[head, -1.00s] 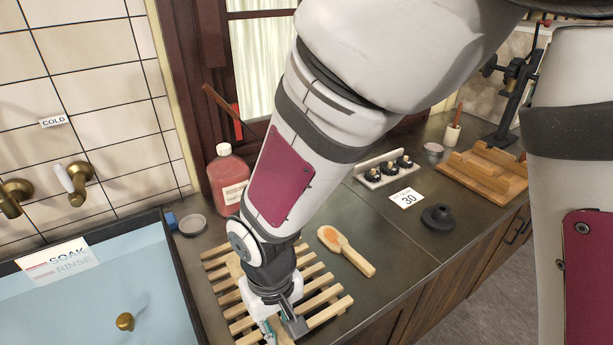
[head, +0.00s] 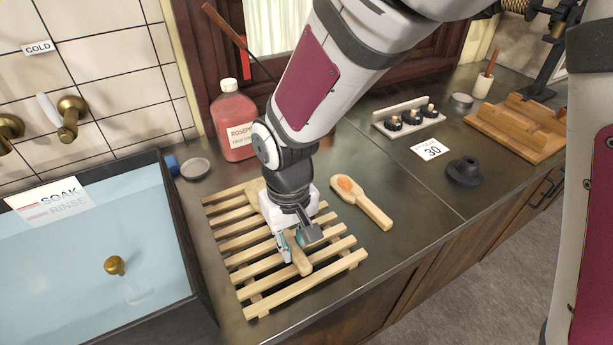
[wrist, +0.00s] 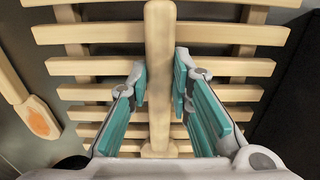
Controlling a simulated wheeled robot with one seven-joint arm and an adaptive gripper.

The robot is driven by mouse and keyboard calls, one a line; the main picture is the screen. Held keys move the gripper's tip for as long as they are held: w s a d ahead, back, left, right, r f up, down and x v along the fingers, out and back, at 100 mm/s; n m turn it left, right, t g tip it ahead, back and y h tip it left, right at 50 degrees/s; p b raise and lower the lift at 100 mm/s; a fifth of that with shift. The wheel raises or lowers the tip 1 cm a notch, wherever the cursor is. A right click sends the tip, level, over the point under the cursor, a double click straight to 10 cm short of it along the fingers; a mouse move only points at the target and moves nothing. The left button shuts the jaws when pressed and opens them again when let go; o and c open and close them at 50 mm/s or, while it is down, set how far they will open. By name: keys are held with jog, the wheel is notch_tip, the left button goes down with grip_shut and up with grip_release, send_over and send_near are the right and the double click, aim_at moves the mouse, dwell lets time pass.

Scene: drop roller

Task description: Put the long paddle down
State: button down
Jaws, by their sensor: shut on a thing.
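The long paddle, a pale wooden bar, shows in the head view (head: 299,256) at my gripper, over the slatted wooden rack (head: 330,269). In the wrist view the paddle (wrist: 159,40) runs lengthwise across the slats, between the teal finger pads. My gripper (head: 292,246) points down over the rack and is shut on the paddle; it also shows in the wrist view (wrist: 160,92). The paddle lies about level, on or just above the slats; I cannot tell if it touches them. My wrist hides part of it in the head view.
A short paddle with an orange patch (head: 366,206) lies right of the rack. A water-filled sink (head: 90,250) is on the left. A pink bottle (head: 233,125) and a shallow dish (head: 195,168) stand behind. A black knob-shaped piece (head: 464,172) sits further right on the counter.

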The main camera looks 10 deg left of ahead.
jog(key=c, duration=1.4)
grip_release()
jog(key=shift+c, duration=0.2)
notch_tip(320, 180, up, 11)
jog(key=d+r+m+t, duration=0.1)
jog(key=d+r+m, duration=0.1)
jog(key=d+r, duration=0.45)
jog(key=s+d+r+m+t, duration=0.1)
jog(key=s+d+m, duration=0.1)
jog(key=s+d, duration=0.4)
jog(key=s+d+r+m+t, duration=0.1)
jog(key=s+d, duration=0.5)
jog(key=d, duration=0.8)
jog(key=shift+d+r+m+t+p, duration=0.35)
jog(key=shift+r+m+t+p, duration=0.15)
jog(key=shift+m, duration=0.7)
jog(key=shift+r, duration=0.1)
